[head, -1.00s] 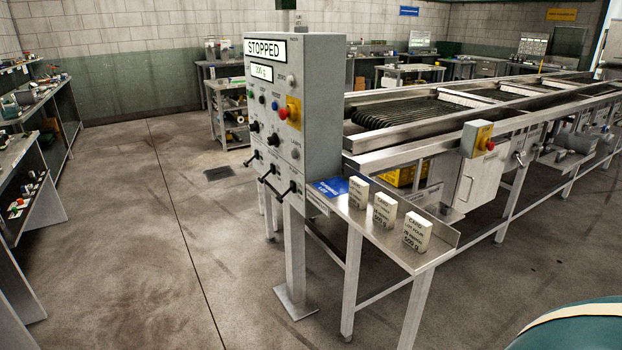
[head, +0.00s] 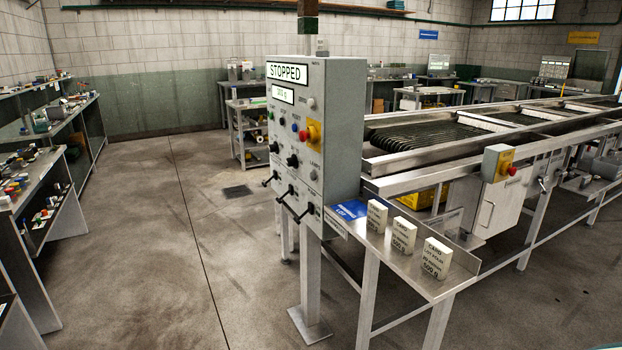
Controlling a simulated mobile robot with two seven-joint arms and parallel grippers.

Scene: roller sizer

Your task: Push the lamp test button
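The grey control panel (head: 338,130) stands on a post left of the conveyor, with its button face seen at a steep angle. Its display reads STOPPED (head: 287,72), and a smaller display below shows a weight. A small pale round button (head: 313,174) sits low on the right of the face, under a label that seems to read LAMP; the full text is too small to read. A red emergency button (head: 312,133) on a yellow plate is above it. Black knobs and levers sit beside and below.
A steel shelf (head: 400,262) with three white cards and a blue sign juts out right of the panel. A roller conveyor (head: 430,135) runs to the back right. Workbenches with small parts line the left. The floor (head: 150,270) left of the panel is clear.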

